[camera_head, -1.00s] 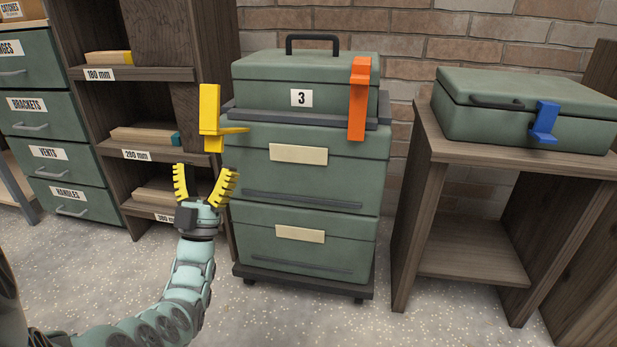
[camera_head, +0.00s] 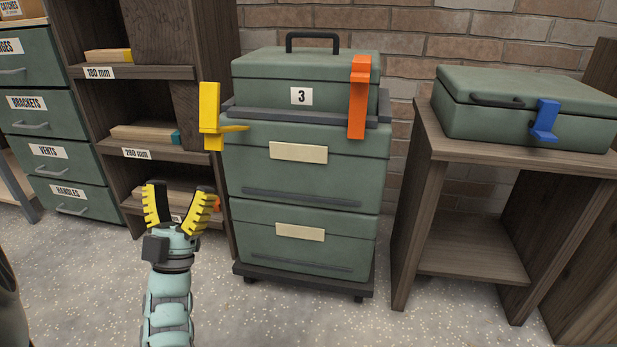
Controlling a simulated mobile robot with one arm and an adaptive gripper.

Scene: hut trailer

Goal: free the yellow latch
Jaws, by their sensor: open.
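The yellow latch (camera_head: 210,112) is at the left side of the stacked green boxes, at the seam between the top box (camera_head: 268,90) marked 3 and the middle box (camera_head: 300,180). It has an upright plate and a short tab pointing right. My gripper (camera_head: 182,190) is below and to the left of the latch, apart from it. Its yellow-padded fingers are spread, point upward and hold nothing. An orange latch (camera_head: 359,97) stands upright on the right of the top box's front.
The stack stands on a dark wheeled base (camera_head: 300,281). A wooden shelf unit (camera_head: 160,75) with boards is at the left, close behind my gripper. A wooden stand (camera_head: 470,152) at the right bears a green case (camera_head: 520,105) with a blue latch (camera_head: 544,121). Speckled floor in front is clear.

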